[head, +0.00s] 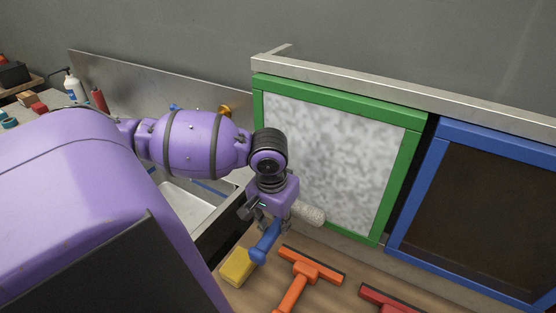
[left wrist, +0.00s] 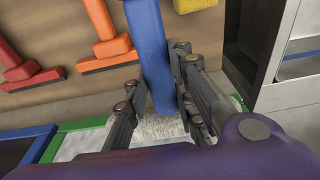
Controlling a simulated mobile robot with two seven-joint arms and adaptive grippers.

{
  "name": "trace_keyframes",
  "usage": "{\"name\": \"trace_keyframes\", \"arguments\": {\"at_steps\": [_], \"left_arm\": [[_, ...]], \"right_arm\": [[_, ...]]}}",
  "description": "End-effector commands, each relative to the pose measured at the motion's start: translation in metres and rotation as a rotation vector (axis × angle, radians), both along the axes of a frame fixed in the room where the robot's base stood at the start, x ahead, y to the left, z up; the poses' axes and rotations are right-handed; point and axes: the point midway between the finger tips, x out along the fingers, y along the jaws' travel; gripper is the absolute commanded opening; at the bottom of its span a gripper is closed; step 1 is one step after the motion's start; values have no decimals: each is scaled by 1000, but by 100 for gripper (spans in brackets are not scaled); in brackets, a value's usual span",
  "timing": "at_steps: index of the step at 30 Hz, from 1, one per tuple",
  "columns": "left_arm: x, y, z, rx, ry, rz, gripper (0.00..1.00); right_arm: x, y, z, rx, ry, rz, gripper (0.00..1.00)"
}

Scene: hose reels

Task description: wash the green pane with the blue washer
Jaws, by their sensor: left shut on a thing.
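The green pane (head: 335,145) stands upright in a green frame, its surface covered in mottled white and grey. Its green frame (left wrist: 80,125) shows low in the left wrist view. My left gripper (head: 265,217) is shut on the handle of the blue washer (head: 265,243). The blue handle (left wrist: 147,40) runs between the fingers in the left wrist view. The washer's pale fuzzy sleeve (head: 309,212) is at the pane's lower left part; I cannot tell whether it touches. My left arm hides part of the frame's left side. My right gripper is not in view.
A blue-framed dark pane (head: 480,215) stands to the right. An orange squeegee (head: 300,280), a red squeegee (head: 385,300) and a yellow sponge (head: 237,267) lie on the wooden counter (head: 262,290). A metal sink (head: 190,205) is to the left, with bottles (head: 72,88) beyond it.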

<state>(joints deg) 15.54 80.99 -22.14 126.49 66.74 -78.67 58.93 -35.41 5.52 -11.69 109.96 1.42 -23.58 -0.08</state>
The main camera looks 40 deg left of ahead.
Motion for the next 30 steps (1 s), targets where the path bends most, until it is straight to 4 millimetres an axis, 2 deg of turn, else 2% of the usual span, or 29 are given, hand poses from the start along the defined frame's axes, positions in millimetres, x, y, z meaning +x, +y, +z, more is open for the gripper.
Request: {"name": "trace_keyframes", "arguments": {"at_steps": [3, 14, 21, 30], "left_arm": [[0, -1, -6, -1, 0, 0, 0], [-5, -2, -4, -2, -1, -1, 0], [-24, -6, -2, -2, -6, 0, 0], [-55, -13, -6, 0, 3, -2, 0]], "right_arm": [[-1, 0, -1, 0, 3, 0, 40], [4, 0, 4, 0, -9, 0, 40], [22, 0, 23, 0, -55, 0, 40], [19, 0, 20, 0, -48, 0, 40]]}}
